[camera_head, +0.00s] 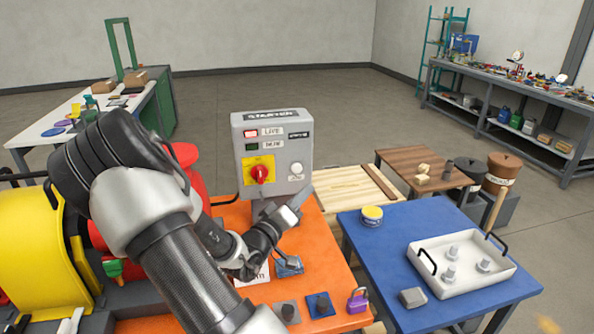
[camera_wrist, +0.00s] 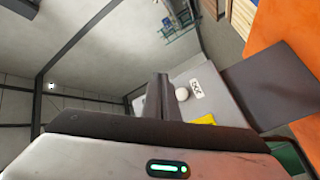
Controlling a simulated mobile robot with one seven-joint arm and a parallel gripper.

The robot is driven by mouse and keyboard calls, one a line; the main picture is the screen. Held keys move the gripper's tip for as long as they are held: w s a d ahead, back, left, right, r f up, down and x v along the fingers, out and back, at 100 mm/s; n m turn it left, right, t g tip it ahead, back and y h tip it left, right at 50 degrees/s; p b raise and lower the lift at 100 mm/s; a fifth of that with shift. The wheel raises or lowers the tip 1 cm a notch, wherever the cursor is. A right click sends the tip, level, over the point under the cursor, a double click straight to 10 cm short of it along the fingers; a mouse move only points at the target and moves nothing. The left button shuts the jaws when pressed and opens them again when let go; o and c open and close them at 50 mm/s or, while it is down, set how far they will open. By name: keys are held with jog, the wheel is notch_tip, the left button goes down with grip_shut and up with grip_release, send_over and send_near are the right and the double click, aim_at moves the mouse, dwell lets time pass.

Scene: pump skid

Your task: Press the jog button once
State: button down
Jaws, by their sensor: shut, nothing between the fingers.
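The grey starter box (camera_head: 272,150) stands at the back of the orange bench. A round white button (camera_head: 296,168) is at its lower right. In the wrist view this button (camera_wrist: 182,93) sits beside a small label that seems to read JOG. My gripper (camera_head: 303,193) is shut and empty, below the button in the head view. In the wrist view its fingers (camera_wrist: 160,78) point up the picture, just left of the button. I see no contact with the button, and the exact gap cannot be told.
A red rotary switch (camera_head: 260,174) on a yellow plate is left of the button, below red and green lamps. Small blocks and a purple padlock (camera_head: 357,300) lie on the orange bench. A blue table (camera_head: 385,265) with a white tray (camera_head: 430,280) stands right.

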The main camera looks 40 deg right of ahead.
jog(key=w+d, duration=0.4)
jog(key=w, duration=0.3)
jog(key=shift+b, duration=0.4)
jog(key=shift+w, duration=0.15)
dwell(1.6)
jog(key=shift+w+d, duration=0.15)
jog(key=shift+w, duration=0.1)
jog(key=shift+w+d, duration=0.25)
jog(key=shift+w, duration=0.15)
dwell(0.8)
jog(key=shift+s+a, duration=0.45)
jog(key=shift+s, duration=0.3)
jog(key=shift+s+a, duration=0.4)
jog(key=shift+s, duration=0.35)
jog(key=shift+s+a, duration=0.4)
jog(key=shift+s, duration=0.3)
jog(key=shift+s+a, duration=0.4)
jog(key=shift+s, duration=0.35)
